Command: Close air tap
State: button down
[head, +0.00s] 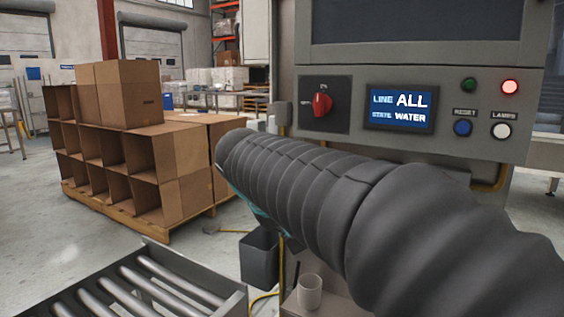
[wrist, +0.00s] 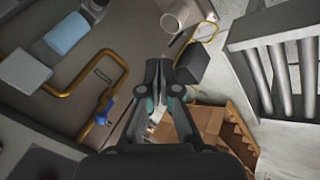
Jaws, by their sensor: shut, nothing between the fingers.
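A blue tap handle (wrist: 104,110) sits on a bent yellow pipe (wrist: 82,122) at the left of the wrist view. Whether the handle lies along or across the pipe is too small to tell. My gripper (wrist: 158,66) is shut and empty in the middle of the wrist view. It is to the right of the blue handle in the picture and apart from it. In the head view my dark sleeved arm hides the gripper and the tap. The panel screen (head: 400,108) reads "LINE ALL" and "STATE WATER".
A white cup (head: 309,292) and a dark bin (head: 259,258) stand below my arm. A roller conveyor (head: 160,282) is at lower left, with stacked cartons (head: 125,92) behind it. The panel has a red rotary switch (head: 322,102) and a lit red lamp (head: 510,87).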

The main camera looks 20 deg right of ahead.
jog(key=w+r+m+g+h, duration=0.1)
jog(key=w+r+h, duration=0.3)
jog(key=w, duration=0.6)
jog(key=w+r+m+h, duration=0.3)
jog(key=w+r+h, duration=0.1)
jog(key=w+r, duration=0.4)
jog(key=shift+w+a+r+g+p, duration=0.25)
jog(key=shift+w+g+p, duration=0.2)
jog(key=shift+w, duration=0.8)
jog(key=shift+d, duration=0.15)
jog(key=s+f+x, duration=0.1)
jog(key=x, duration=1.1)
jog(key=shift+s+d, duration=0.35)
jog(key=shift+s, duration=0.4)
jog(key=shift+f+b, duration=0.1)
jog(key=shift+b, duration=0.3)
jog(key=shift+s+d+m+b, duration=0.15)
jog(key=shift+s+m+b, duration=0.15)
jog(key=shift+m, duration=0.1)
